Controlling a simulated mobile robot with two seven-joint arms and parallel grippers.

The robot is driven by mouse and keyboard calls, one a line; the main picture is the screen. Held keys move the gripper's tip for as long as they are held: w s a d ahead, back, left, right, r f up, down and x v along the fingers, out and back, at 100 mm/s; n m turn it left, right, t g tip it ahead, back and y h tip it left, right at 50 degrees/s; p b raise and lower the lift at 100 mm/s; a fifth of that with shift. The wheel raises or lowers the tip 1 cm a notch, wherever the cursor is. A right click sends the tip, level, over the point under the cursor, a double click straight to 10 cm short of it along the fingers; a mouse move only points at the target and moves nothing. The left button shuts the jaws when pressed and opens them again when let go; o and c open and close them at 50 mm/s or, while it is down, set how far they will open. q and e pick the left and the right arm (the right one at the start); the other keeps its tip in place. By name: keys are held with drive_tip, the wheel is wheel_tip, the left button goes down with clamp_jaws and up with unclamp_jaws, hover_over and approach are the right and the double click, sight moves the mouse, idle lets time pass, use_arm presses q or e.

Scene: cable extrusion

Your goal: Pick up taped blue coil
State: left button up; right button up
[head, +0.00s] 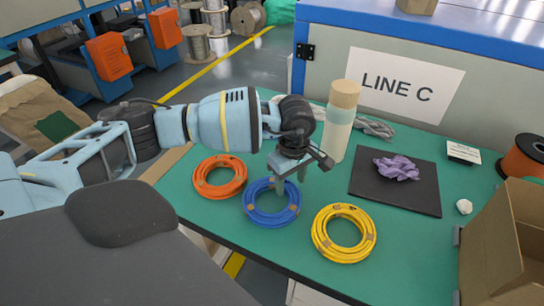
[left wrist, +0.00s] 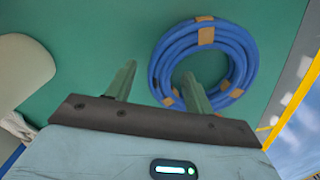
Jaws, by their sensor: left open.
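The taped blue coil (head: 271,203) lies flat on the green table between an orange coil and a yellow coil. In the left wrist view the blue coil (left wrist: 202,62) shows several tan tape pieces. My left gripper (head: 291,185) is above the blue coil's upper right part, pointing down. Its fingers (left wrist: 158,82) are apart with nothing held. In the left wrist view one finger overlaps the coil's near edge and the other is over bare table. I cannot tell whether the fingers touch the coil. My right gripper is not in view.
The orange coil (head: 219,177) and yellow coil (head: 343,233) lie close on either side. A wood-capped bottle (head: 339,122) stands just behind my gripper. A black mat (head: 395,194) with a purple cloth (head: 397,168) and a cardboard box (head: 505,240) are right.

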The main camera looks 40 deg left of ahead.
use_arm(q)
drive_tip(key=shift+f, duration=0.45)
clamp_jaws()
drive_tip(key=shift+r, duration=0.1)
drive_tip(key=shift+r, duration=0.4)
drive_tip(key=r, duration=0.2)
drive_tip(key=shift+s+d+r, duration=0.25)
drive_tip(key=shift+s+r, duration=0.05)
drive_tip(key=s+d, duration=0.3)
drive_tip(key=s, duration=0.1)
drive_tip(key=s+d+r, duration=0.1)
drive_tip(key=s+d, duration=0.2)
drive_tip(key=s+d+b, duration=0.1)
drive_tip(key=s+d, duration=0.3)
drive_tip(key=shift+s+r, duration=0.25)
drive_tip(key=shift+s, duration=0.05)
